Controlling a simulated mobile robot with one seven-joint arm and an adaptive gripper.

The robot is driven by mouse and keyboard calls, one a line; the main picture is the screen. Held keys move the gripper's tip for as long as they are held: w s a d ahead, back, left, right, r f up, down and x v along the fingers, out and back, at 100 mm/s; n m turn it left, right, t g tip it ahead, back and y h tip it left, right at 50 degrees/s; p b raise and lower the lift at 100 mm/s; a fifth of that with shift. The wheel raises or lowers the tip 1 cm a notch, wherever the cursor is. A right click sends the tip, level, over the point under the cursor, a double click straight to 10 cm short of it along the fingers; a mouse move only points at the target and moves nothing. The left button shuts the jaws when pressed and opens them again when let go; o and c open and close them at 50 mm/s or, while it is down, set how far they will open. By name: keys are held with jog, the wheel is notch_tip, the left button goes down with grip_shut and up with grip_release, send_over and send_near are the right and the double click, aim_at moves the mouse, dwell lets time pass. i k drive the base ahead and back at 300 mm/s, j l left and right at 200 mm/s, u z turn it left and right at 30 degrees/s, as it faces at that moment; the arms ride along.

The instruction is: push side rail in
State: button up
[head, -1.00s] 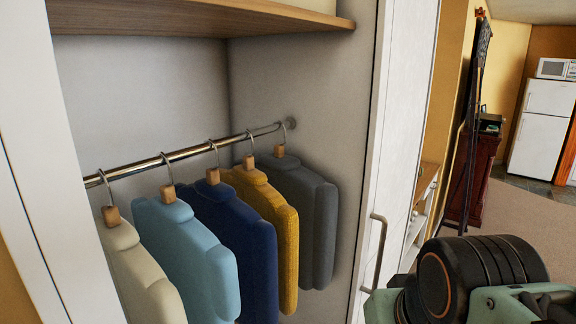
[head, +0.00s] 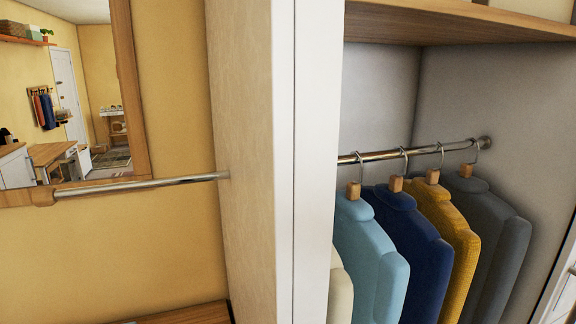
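The side rail (head: 140,186) is a thin metal rod that sticks out to the left from the wardrobe's side panel (head: 245,150). The rail crosses in front of the lower part of a wood-framed mirror. Nothing hangs on it. My gripper is not in view.
Inside the wardrobe, several garments, including a navy one (head: 408,235), hang from an inner rail (head: 380,156) under a wooden shelf (head: 470,22). The mirror (head: 85,90) reflects a room. A wooden surface (head: 185,314) lies low beside the side panel.

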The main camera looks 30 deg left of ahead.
aim_at(44, 196)
jog(key=k+j, duration=0.3)
jog(key=k+j+u, duration=0.1)
jog(key=k+j, duration=0.2)
jog(key=j, duration=0.2)
jog(key=k+j, duration=0.3)
jog(key=j, duration=0.15)
jog(key=u, duration=1.65)
